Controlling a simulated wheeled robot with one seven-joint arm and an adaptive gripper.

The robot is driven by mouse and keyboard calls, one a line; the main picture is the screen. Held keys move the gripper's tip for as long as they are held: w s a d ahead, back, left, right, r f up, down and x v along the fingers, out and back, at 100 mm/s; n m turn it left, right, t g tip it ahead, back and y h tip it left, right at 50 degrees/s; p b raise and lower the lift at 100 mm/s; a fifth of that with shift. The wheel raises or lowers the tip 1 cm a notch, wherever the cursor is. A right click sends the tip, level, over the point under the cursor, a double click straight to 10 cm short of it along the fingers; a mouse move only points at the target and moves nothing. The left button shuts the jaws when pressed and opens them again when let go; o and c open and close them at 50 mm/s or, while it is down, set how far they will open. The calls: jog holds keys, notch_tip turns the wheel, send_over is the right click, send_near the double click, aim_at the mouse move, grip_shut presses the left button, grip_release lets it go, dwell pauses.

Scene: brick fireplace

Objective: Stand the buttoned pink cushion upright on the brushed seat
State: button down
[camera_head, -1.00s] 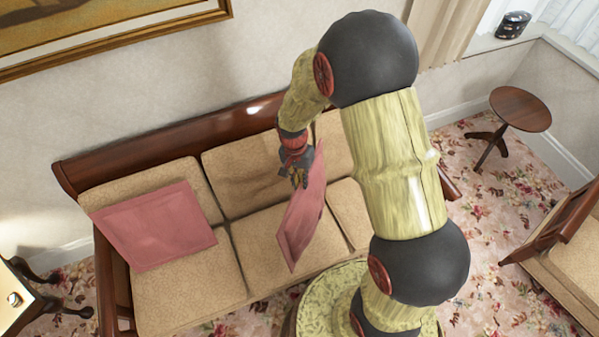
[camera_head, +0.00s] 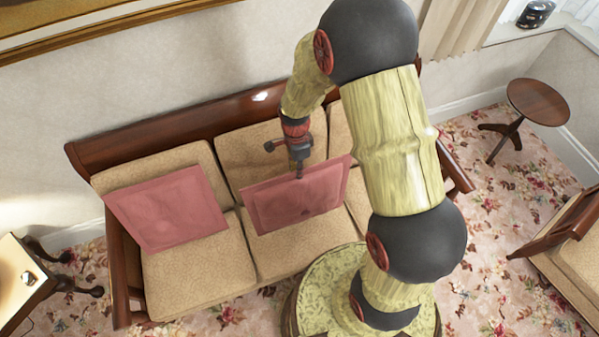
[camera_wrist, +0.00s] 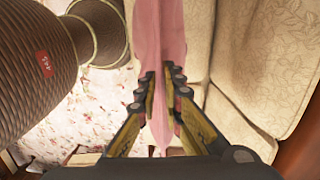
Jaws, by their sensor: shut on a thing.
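A pink cushion (camera_head: 292,208) is held in my gripper (camera_head: 299,174) by its upper edge, over the middle of the beige sofa seat (camera_head: 283,254). In the head view its broad face shows towards the camera, fairly upright and tilted a little. I cannot tell whether its lower edge touches the seat. In the wrist view the pink cushion (camera_wrist: 160,35) is seen edge-on between the fingers of my gripper (camera_wrist: 161,85), which are shut on it. Buttons are not clear at this size.
A second pink cushion (camera_head: 168,208) lies leaning at the sofa's left end. The wooden sofa back (camera_head: 180,126) runs behind. A side table (camera_head: 25,285) stands at left, a small round table (camera_head: 538,101) at right, and a wooden-armed seat (camera_head: 565,245) at far right.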

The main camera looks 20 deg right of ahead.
jog(key=w+f+g+b, duration=0.1)
jog(key=w+f+b, duration=0.5)
jog(key=w+f, duration=0.5)
jog(key=shift+w+g, duration=0.3)
jog(key=shift+w, duration=1.05)
jog(key=shift+w, duration=0.1)
jog(key=shift+w+f+b, duration=0.25)
jog(key=shift+w+b, duration=0.15)
jog(key=shift+w, duration=0.8)
jog(key=shift+w+f+b, duration=0.2)
jog(key=shift+w+b, duration=0.15)
jog(key=shift+w, duration=0.8)
